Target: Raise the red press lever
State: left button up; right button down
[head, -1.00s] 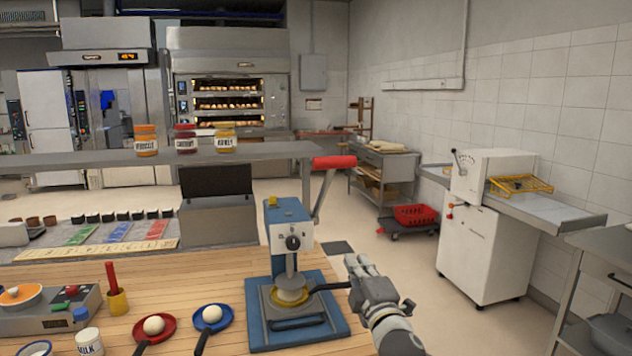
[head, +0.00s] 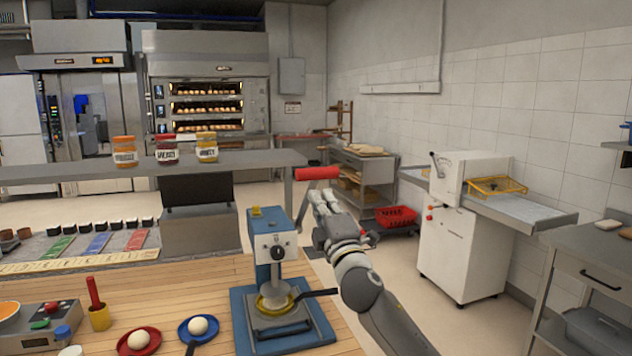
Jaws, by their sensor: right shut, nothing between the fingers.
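The blue press (head: 273,240) stands on the wooden table. Its red lever handle (head: 317,173) is up, above and right of the press head, and the lever's arm is mostly hidden by my right gripper. My right gripper (head: 324,200) is shut and empty, its fingertips just below the red handle; I cannot tell if they touch it. A dark-handled pan (head: 318,293) lies under the press head on the blue base (head: 319,327). My left gripper is not in view.
A red plate (head: 155,342) and a blue plate (head: 213,325), each with a white ball, lie left of the press. A grey shelf (head: 75,172) with several jars runs behind.

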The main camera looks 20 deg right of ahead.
aim_at(313, 178)
jog(key=shift+p+x, duration=0.6)
jog(key=shift+x, duration=1.85)
